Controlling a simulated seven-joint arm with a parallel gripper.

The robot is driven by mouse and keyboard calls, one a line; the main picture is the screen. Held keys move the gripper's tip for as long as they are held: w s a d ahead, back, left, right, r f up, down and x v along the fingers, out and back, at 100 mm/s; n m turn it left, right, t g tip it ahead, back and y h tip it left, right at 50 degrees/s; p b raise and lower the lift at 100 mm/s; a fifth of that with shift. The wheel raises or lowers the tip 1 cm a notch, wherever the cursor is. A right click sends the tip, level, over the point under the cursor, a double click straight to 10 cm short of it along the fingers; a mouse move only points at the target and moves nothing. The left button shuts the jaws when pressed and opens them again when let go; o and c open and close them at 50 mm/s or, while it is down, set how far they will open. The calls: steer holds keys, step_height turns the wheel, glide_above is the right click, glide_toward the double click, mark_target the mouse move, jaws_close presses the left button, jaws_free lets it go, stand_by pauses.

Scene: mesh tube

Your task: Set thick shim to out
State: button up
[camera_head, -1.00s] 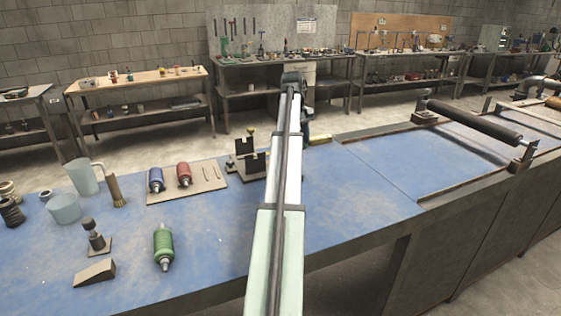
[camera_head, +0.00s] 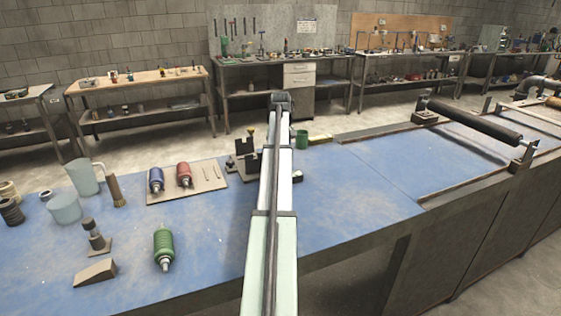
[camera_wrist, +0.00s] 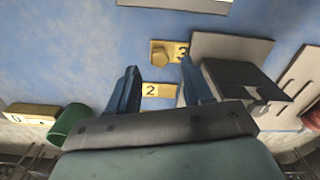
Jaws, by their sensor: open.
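My gripper (camera_wrist: 158,80) is open and empty in the wrist view, its two blue fingers spread above the blue bench. A yellow tag marked 2 (camera_wrist: 152,90) shows between the fingers. A yellow tag marked 3 (camera_wrist: 180,50), with a yellow knob beside it, lies beyond them. A dark block-like fixture (camera_wrist: 235,78) on a grey plate is right of the right finger. In the head view the dark fixture (camera_head: 243,148) stands left of my arm, and the arm hides my fingers. I cannot tell which part is the thick shim.
A green cup (camera_head: 302,139) and a yellow block (camera_head: 320,138) stand right of my arm.

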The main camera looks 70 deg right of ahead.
steer(key=shift+f, duration=1.65)
jaws_close()
